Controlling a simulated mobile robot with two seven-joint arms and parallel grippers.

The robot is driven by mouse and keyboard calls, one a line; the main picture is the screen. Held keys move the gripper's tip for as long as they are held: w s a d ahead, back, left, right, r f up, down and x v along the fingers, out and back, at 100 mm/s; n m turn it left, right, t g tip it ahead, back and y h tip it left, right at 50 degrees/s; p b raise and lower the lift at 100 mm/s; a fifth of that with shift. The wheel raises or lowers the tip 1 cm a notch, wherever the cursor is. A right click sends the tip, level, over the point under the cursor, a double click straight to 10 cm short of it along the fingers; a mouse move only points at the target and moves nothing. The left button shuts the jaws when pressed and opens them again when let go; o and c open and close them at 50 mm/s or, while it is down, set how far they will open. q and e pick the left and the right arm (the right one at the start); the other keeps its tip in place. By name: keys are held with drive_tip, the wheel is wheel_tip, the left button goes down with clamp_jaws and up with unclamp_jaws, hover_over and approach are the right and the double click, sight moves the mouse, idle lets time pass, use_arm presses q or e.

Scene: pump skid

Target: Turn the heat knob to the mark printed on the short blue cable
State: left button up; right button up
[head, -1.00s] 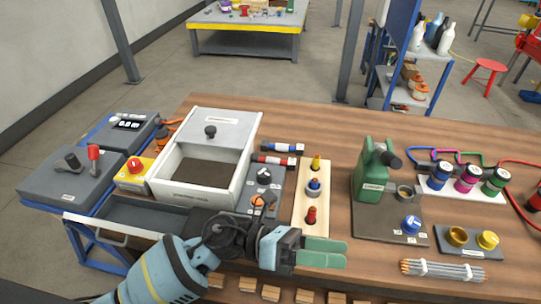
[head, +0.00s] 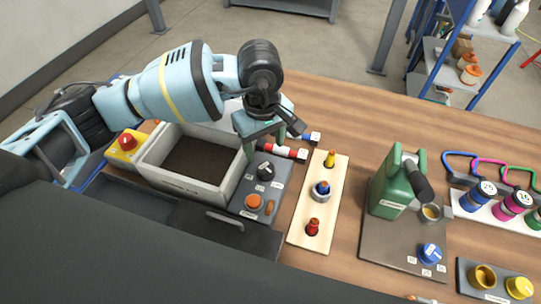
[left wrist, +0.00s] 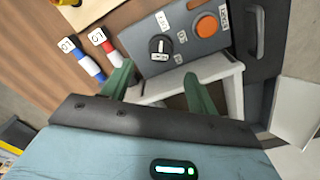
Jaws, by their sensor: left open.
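The heat knob, a black dial (head: 265,171) with a pale pointer, sits on a grey panel (head: 282,186) with an orange button (head: 253,202). In the left wrist view the knob (left wrist: 160,46) has small printed labels around it, too small to read surely. The short blue cable (head: 308,136) lies behind the panel beside a red one (head: 285,152). In the left wrist view the blue cable (left wrist: 86,64) has a white end tag with a printed mark, hard to read. My left gripper (head: 262,141) is open and empty, above the panel's back end, apart from the knob.
A white open box (head: 190,187) stands directly left of the panel. A wooden board (head: 302,238) with coloured plugs lies to the right, then a green can (head: 391,186). A yellow box with a red button (head: 127,144) is at the left. Bare table lies behind the board.

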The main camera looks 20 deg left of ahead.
sight(266, 168)
use_arm(q)
drive_tip(key=shift+s, duration=0.1)
drive_tip(key=shift+f, duration=3.9)
use_arm(e)
drive_tip(key=shift+s+d, duration=0.1)
drive_tip(key=shift+s, duration=0.15)
use_arm(q)
drive_tip(key=shift+c, duration=0.2)
drive_tip(key=c, duration=0.9)
drive_tip(key=shift+c, duration=0.2)
